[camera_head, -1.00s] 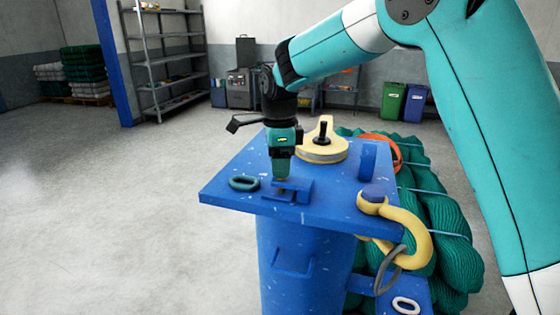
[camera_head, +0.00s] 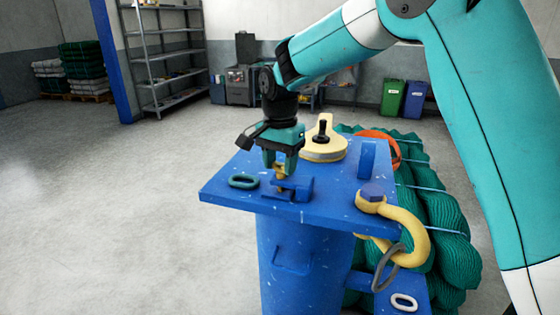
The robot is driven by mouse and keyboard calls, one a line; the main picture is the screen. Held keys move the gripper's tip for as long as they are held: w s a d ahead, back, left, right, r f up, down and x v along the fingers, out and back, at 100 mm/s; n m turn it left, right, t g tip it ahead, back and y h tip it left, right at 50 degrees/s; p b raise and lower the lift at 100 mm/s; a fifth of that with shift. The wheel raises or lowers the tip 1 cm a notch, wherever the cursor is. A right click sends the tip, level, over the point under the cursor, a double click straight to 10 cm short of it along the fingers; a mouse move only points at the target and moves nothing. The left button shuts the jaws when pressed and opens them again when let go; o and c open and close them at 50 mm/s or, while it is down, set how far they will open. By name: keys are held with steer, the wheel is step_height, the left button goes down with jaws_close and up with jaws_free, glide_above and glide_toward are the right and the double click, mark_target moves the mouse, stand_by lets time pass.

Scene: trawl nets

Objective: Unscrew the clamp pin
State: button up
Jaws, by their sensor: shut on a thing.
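The clamp pin (camera_head: 281,183) is a small brass-coloured upright piece at the blue clamp (camera_head: 301,187), near the front of the blue table top (camera_head: 225,199). My gripper (camera_head: 280,169) points straight down from above and is shut on the pin's upper part. The fingers cover the top of the pin. Its lower part shows below them and still reaches down to the clamp; I cannot tell how deep it sits in it.
A green oval ring (camera_head: 244,181) lies left of the clamp. A cream-coloured block with a black knob (camera_head: 323,148) stands behind. A blue upright plate (camera_head: 367,160) and a yellow hook (camera_head: 413,238) are at the right. Green net bundles (camera_head: 440,215) lie beyond the right edge.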

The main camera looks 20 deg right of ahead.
steer(key=n, duration=0.5)
steer(key=shift+s+n, duration=0.1)
steer(key=shift+n, duration=0.2)
steer(key=n, duration=0.5)
steer(key=shift+d+f, duration=0.1)
steer(key=shift+d, duration=0.05)
steer(key=n, duration=0.6)
steer(key=shift+d+f+n+p, duration=0.1)
steer(key=shift+d+n+p, duration=0.05)
steer(key=shift+n+p, duration=0.25)
steer(key=n, duration=1)
steer(key=shift+d+n, duration=0.1)
steer(key=shift+n, duration=0.3)
steer(key=n, duration=0.5)
steer(key=shift+w, duration=0.2)
steer(key=n, duration=0.5)
steer(key=shift+n, duration=0.4)
steer(key=n, duration=0.5)
steer(key=shift+w+a, duration=0.1)
steer(key=shift+a, duration=0.1)
steer(key=shift+n, duration=0.4)
